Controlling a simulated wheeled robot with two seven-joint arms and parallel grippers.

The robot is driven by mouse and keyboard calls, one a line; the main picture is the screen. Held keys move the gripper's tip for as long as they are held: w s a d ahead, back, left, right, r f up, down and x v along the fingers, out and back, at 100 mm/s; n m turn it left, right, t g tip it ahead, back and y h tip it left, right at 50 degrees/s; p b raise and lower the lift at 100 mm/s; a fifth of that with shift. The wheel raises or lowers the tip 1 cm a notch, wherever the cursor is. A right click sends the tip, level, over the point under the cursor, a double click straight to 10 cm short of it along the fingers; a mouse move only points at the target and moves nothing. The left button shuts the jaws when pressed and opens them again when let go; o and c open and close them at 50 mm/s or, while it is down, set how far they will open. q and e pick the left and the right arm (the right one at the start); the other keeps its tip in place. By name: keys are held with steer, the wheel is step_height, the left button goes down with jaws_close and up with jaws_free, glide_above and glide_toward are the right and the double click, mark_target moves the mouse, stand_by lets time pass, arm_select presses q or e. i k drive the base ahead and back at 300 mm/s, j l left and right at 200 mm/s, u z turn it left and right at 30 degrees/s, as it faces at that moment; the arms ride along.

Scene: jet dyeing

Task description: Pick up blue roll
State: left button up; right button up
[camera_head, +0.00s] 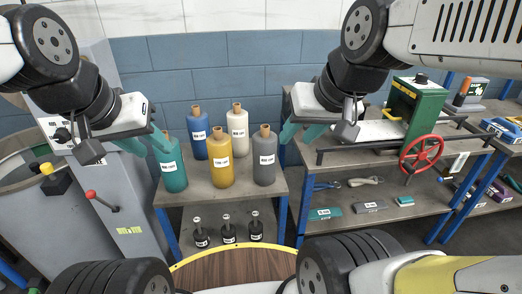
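The blue roll (196,137) stands upright at the back left of a small grey table. It has a brown core on top and a white label. A teal roll (173,173) stands in front of it to the left, and a yellow roll (220,173) in front to the right. My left gripper (146,144) has its teal fingers apart and empty, left of the blue roll and near the teal roll. My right gripper (301,133) is open and empty, right of the grey roll (265,168).
A white roll (238,145) stands at the back of the small table (245,193). Several black weighted items (229,234) sit on its lower shelf. A workbench with a red handwheel (422,154) is at right; a grey machine with a red-knobbed lever (91,194) is at left.

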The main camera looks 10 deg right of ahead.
mark_target(198, 128)
steer(key=i+j+u, duration=0.25)
steer(key=i+j, duration=0.3)
steer(key=i+j+u, duration=0.25)
steer(key=i+j, duration=0.2)
steer(key=i, duration=0.1)
